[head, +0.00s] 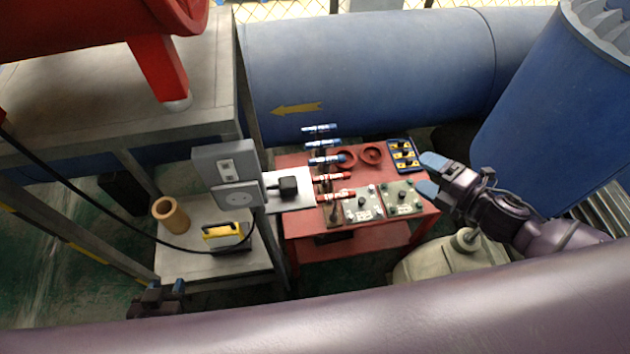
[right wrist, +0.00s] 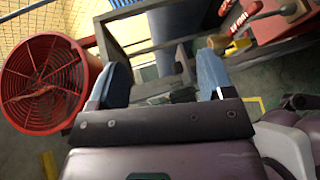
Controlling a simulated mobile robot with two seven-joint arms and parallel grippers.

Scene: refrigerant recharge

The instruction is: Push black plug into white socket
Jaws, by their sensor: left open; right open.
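The black plug (head: 288,187) rests on a small white plate (head: 291,203) at the red table's left side in the head view. My left gripper (head: 165,286) is open at the lower left, partly hidden by my purple arm and away from the plug. My right gripper (head: 430,174) is open and empty at the right edge of the red table. Its blue fingers show apart in the right wrist view (right wrist: 160,82).
The red table (head: 305,250) holds red and blue valve fittings, gauge panels (head: 361,204) and a blue tray (head: 404,155). A yellow device (head: 224,236) and a tan cylinder (head: 170,214) stand on a grey shelf at left. A red fan (right wrist: 48,85) shows in the wrist view.

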